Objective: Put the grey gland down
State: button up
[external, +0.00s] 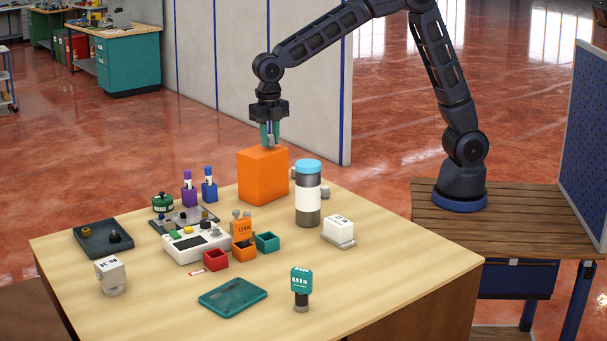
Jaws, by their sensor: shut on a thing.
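My gripper (269,134) points down at the back of the table, over the orange block (263,177). Its teal fingers are shut on a small grey piece, the grey gland (269,141). The gland is at or just above the block's top; I cannot tell whether it touches it. The fingers hide part of the gland.
A tall blue-capped cylinder (308,205) stands right of the block, with small grey parts (324,192) beside it. A white box (339,230), small bins (243,251), a teal plate (232,297) and a dark tray (88,238) are on the table (150,310). The front left is clear.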

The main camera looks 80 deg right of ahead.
aim_at(268, 134)
jog(key=shift+f, duration=0.25)
jog(key=o, duration=1)
jog(key=shift+c, duration=0.2)
notch_tip(268, 134, up, 12)
jog(key=shift+r, duration=0.2)
